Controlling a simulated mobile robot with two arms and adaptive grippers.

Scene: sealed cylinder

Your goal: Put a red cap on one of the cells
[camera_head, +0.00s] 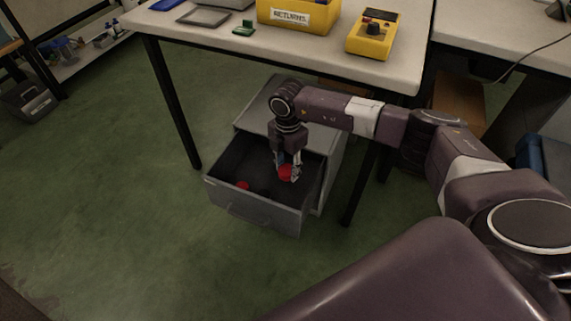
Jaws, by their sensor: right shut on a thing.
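My right gripper (287,168) points down over the open drawer (256,208) of a grey cabinet under the table. It is shut on a red cap (286,174), which shows between its fingertips, inside or just above the drawer. A second red cap (243,185) lies on the drawer's dark floor, left of the gripper. A dark shape beside it is too dim to make out. I cannot make out any cells. My left gripper is not in view.
The white table (300,50) above the cabinet holds a yellow box labelled RETURNS (297,15), a yellow meter (374,37), a small green item (244,28) and a grey tray (204,17). Black table legs (170,100) stand near the drawer. Green floor is clear at left.

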